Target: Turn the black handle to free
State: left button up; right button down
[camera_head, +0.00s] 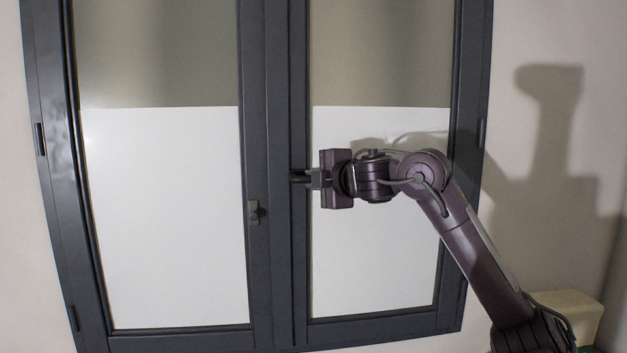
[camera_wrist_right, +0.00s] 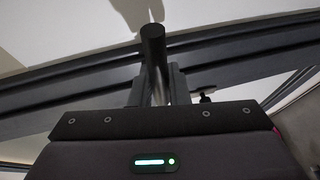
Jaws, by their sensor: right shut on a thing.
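The black handle (camera_wrist_right: 153,48) shows in the right wrist view as a dark round bar standing between the two fingers. My right gripper (camera_wrist_right: 152,88) is shut on it, with a finger on each side. In the head view my right gripper (camera_head: 311,178) reaches in from the right to the middle post of the window. Only a short dark piece of the handle (camera_head: 297,177) shows there, so its full angle is hard to tell. My left gripper is not in view.
The dark grey window frame (camera_head: 275,300) holds two panes, both flush with it as far as I can see. A small grey latch (camera_head: 254,212) sits on the left sash, left of my gripper. A pale box (camera_head: 572,308) stands at the lower right.

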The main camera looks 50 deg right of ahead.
dwell(0.4)
jog(key=c, duration=1.4)
grip_release()
jog(key=b+v, duration=0.4)
jog(key=v, duration=0.3)
jog(key=shift+s+a+r, duration=0.1)
jog(key=shift+s+a, duration=0.1)
jog(key=shift+s, duration=0.15)
